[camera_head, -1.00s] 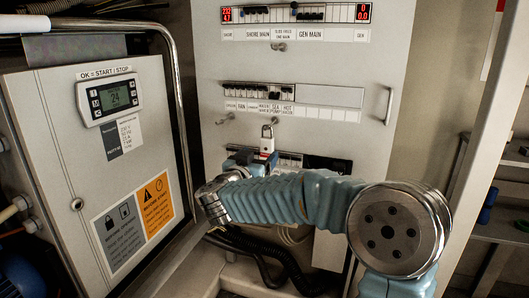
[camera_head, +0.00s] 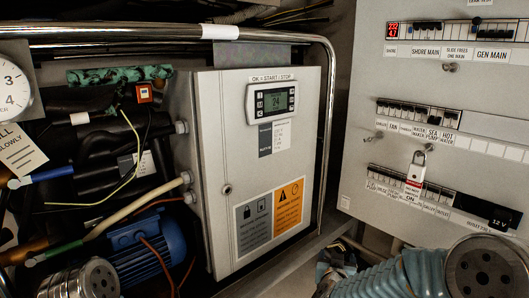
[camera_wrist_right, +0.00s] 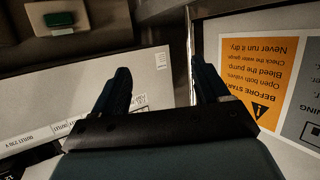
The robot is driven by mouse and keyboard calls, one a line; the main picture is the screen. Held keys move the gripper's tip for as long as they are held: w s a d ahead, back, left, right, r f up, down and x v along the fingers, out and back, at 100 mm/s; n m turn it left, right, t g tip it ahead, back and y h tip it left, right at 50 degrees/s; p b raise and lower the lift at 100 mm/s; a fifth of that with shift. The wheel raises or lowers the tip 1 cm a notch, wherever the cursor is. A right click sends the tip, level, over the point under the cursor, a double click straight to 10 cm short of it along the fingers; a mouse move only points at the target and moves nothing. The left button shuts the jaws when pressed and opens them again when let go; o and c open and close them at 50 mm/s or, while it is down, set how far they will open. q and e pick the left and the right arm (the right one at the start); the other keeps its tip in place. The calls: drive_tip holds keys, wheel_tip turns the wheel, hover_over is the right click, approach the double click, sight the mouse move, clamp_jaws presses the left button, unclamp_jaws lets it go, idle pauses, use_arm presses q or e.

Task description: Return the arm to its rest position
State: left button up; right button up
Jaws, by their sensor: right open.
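My right arm (camera_head: 395,277), in a ribbed light-blue sleeve, lies low at the right of the head view, below the breaker panel. My right gripper (camera_head: 338,262) is at its far end, small and dark, near the lower right corner of the grey control box. In the right wrist view the right gripper (camera_wrist_right: 163,85) has its two dark fingers wide apart, with nothing between them. A round grey joint, seemingly of my left arm (camera_head: 82,280), shows at the lower left. My left gripper is out of view.
The grey control box (camera_head: 215,185) has a lit display (camera_head: 277,102) and a metal rail (camera_head: 325,130) around it. A blue motor (camera_head: 150,250), hoses and a gauge (camera_head: 12,88) crowd the left.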

drive_tip(key=s+a+f+n+g+y, duration=0.1)
drive_tip(key=s+a+f+g+y, duration=0.15)
drive_tip(key=f, duration=0.45)
drive_tip(key=s+a+f+g+y, duration=0.1)
drive_tip(key=s+f, duration=0.2)
drive_tip(key=f, duration=0.5)
drive_tip(key=s+a+f+g+y, duration=0.2)
drive_tip(key=s+f+g, duration=0.3)
drive_tip(key=s+f, duration=0.3)
drive_tip(key=s+a+f+g+y, duration=0.3)
drive_tip(key=s+f, duration=0.6)
drive_tip(key=s, duration=0.7)
drive_tip(key=shift+a+n+g, duration=0.3)
drive_tip(key=shift+a+g, duration=0.35)
drive_tip(key=shift+g, duration=0.2)
drive_tip(key=shift+c, duration=0.3)
